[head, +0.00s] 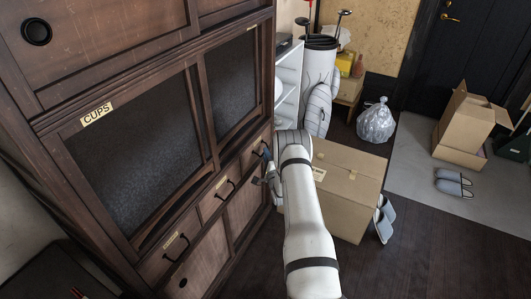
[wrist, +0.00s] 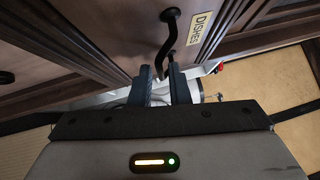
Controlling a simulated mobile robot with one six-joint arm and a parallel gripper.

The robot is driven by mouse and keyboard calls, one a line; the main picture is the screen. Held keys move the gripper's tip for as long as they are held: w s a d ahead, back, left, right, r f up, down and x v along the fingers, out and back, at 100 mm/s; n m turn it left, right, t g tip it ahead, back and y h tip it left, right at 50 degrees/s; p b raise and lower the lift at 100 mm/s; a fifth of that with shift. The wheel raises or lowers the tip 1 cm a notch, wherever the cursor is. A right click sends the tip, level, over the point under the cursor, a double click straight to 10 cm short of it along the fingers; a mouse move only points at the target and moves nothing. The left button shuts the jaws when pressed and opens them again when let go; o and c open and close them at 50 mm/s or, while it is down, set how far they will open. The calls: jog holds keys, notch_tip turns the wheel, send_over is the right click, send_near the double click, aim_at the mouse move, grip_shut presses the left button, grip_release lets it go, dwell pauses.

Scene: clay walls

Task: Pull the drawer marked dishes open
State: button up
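The drawer marked DISHES shows in the wrist view by its label (wrist: 199,28) and its black bow handle (wrist: 168,35). The drawer front looks flush with the cabinet. My gripper (wrist: 161,75) is at the lower end of this handle, with a dark finger on each side and a gap between them. The handle's end reaches in between the fingertips; I see no clear contact. In the head view my gripper (head: 265,168) is at the far end of the drawer row, partly hidden by my wrist.
The dark wooden cabinet has a CUPS door (head: 97,114) above and two nearer drawers with handles (head: 176,246) and (head: 225,189). A cardboard box (head: 345,190) stands close right of my arm. Slippers (head: 384,218) lie beside it. Dark floor is clear at the front right.

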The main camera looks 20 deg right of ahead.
jog(key=shift+w+d+r, duration=0.15)
jog(key=shift+w, duration=0.85)
jog(key=shift+c, duration=0.3)
grip_shut()
